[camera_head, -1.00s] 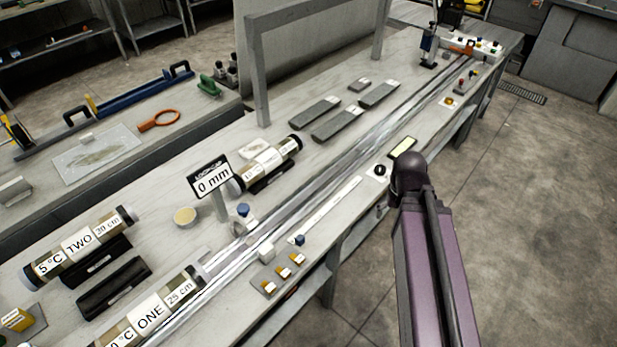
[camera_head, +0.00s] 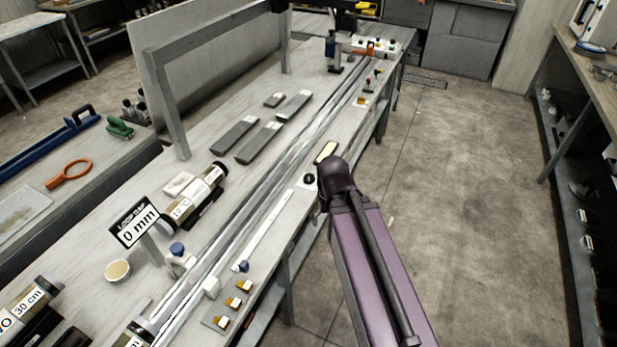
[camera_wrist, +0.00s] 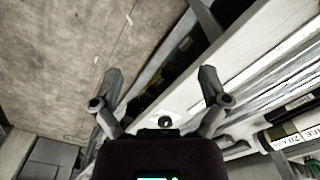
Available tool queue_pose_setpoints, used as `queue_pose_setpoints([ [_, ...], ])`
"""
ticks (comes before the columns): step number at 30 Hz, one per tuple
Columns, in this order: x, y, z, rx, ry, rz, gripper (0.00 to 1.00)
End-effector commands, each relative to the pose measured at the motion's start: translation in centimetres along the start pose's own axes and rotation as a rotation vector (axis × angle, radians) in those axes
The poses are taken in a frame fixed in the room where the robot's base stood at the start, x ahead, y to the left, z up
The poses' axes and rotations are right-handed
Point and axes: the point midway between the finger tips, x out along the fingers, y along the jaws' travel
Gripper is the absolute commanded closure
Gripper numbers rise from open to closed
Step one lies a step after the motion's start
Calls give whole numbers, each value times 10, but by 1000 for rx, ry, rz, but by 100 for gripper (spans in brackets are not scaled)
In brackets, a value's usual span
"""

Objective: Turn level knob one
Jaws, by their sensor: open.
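A black round knob (camera_head: 309,179) sits on a small white plate at the bench's front edge, beside a pale yellow display (camera_head: 326,152). A dark round knob (camera_wrist: 165,121) also shows low between my fingers in the wrist view. Several small brass-coloured pieces (camera_head: 238,301) stand on a grey plate nearer along the same edge. No label marks which of these is level knob one. My gripper (camera_wrist: 161,88) is open and empty, its two fingers wide apart over the bench edge. In the head view my arm hides most of it, just right of the black knob.
Long metal rails (camera_head: 262,184) run along the bench. A grey frame (camera_head: 165,90) stands over the bench. The floor (camera_head: 450,200) to the right is clear.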

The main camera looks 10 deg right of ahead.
Motion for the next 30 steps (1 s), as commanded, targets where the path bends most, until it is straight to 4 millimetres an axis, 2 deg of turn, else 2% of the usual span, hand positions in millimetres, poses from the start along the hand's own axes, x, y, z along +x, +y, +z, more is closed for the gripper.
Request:
queue_pose_setpoints([
  [6,0,0,-4,-8,0,0,5],
  [11,-3,0,-24,-56,0,0,5],
  [17,-9,1,-79,-200,0,0,5],
  [30,-26,2,-233,-652,1,-1,5],
])
